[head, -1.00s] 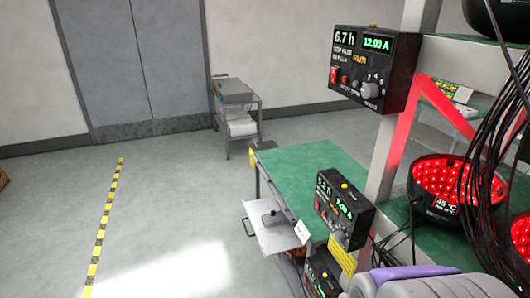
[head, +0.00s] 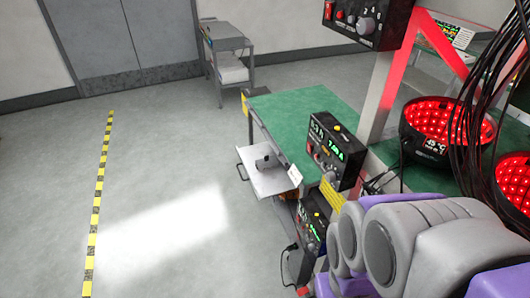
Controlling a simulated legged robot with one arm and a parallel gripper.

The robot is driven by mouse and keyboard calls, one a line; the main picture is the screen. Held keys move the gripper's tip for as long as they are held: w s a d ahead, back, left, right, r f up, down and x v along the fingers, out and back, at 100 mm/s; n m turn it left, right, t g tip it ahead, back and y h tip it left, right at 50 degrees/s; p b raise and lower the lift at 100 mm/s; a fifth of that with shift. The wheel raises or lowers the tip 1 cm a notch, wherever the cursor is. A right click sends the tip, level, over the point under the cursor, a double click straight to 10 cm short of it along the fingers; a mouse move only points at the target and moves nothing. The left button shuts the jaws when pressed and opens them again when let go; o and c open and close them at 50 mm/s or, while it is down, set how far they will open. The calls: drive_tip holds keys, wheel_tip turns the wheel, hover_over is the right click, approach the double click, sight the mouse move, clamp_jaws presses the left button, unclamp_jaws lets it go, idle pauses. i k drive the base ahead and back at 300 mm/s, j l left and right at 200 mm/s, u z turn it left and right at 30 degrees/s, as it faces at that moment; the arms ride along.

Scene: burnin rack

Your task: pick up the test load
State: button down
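Nothing in view is clearly marked as the test load. A small dark object (head: 266,162) lies in an open light-coloured drawer (head: 275,183) under the green bench; it is too small to identify. Black boxes with green displays and knobs are mounted at the rack: an upper one (head: 367,22), cut by the top edge, a middle one (head: 336,152) beside the bench, and a lower one (head: 312,226). My arm's grey and purple links fill the lower right. My gripper is not visible.
A green-topped bench (head: 290,115) stands beside the rack post (head: 381,88). Black bowls lit with red lights (head: 440,122) and hanging black cables (head: 490,90) are at the right. A grey cart (head: 225,45) stands by the wall. Floor left of the bench is clear, with a yellow-black tape line (head: 99,190).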

sight(267, 162)
drive_tip(key=i+j+z, duration=0.35)
drive_tip(key=j, duration=0.25)
drive_tip(key=i+j+z, duration=0.4)
drive_tip(key=j, duration=0.35)
drive_tip(key=i+j+z, duration=0.15)
drive_tip(key=j, duration=0.25)
drive_tip(key=i+j+z, duration=0.25)
drive_tip(key=i, duration=0.25)
